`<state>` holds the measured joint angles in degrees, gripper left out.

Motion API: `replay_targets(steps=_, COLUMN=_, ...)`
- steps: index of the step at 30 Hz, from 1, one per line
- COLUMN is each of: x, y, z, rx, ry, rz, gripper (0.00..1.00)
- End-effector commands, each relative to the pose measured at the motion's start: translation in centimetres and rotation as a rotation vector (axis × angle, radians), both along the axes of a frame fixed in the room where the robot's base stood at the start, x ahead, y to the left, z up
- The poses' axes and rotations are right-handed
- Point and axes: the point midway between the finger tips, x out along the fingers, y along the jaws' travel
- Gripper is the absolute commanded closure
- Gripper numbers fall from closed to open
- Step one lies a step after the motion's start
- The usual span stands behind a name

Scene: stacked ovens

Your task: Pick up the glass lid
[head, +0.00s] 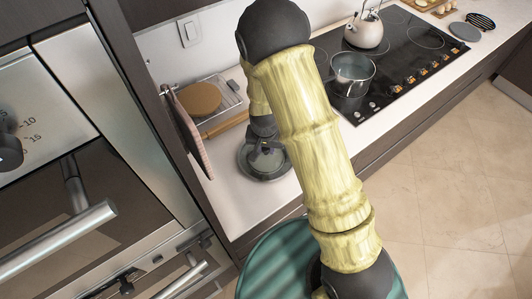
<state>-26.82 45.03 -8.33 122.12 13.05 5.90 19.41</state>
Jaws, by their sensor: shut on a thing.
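The glass lid (272,168) is a round, grey, see-through disc on the white counter, left of the hob and near the counter's front edge. My gripper (264,150) is above its middle, pointing down, and is shut on the lid's top, most likely its knob. The fingertips and the knob are mostly hidden by my wrist. I cannot tell whether the lid touches the counter or is slightly raised.
A wire rack (228,95) with a round brown board (200,98) stands behind left. A cloth (188,130) hangs beside the ovens (90,210). On the black hob (405,50) are a glass pot (352,72) and a kettle (364,28). Counter between lid and hob looks clear.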

Motion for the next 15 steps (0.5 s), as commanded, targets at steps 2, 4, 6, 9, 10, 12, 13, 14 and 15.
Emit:
replay_targets(steps=2, x=-0.1, y=-0.1, z=-0.1, rx=0.000, ry=0.003, rz=-0.001, gripper=1.00)
replay_targets(steps=4, x=-0.1, y=-0.1, z=0.1, rx=0.000, ry=0.003, rz=-0.001, gripper=1.00)
replay_targets(steps=6, x=0.0, y=-0.1, z=0.4, rx=-0.001, ry=0.000, rz=-0.001, gripper=1.00)
replay_targets(steps=9, x=0.0, y=0.0, z=1.4, rx=0.000, ry=-0.001, rz=0.001, gripper=1.00)
replay_targets(steps=10, x=0.0, y=0.0, z=1.7, rx=0.000, ry=-0.002, rz=0.001, gripper=1.00)
replay_targets(steps=12, x=0.0, y=0.0, z=2.7, rx=0.002, ry=-0.002, rz=0.000, gripper=1.00)
replay_targets(steps=13, x=0.1, y=0.0, z=3.3, rx=0.001, ry=-0.004, rz=0.000, gripper=1.00)
replay_targets(steps=14, x=0.1, y=0.1, z=3.8, rx=0.001, ry=-0.003, rz=0.001, gripper=1.00)
replay_targets(steps=15, x=0.1, y=0.1, z=4.5, rx=0.002, ry=-0.004, rz=0.001, gripper=1.00)
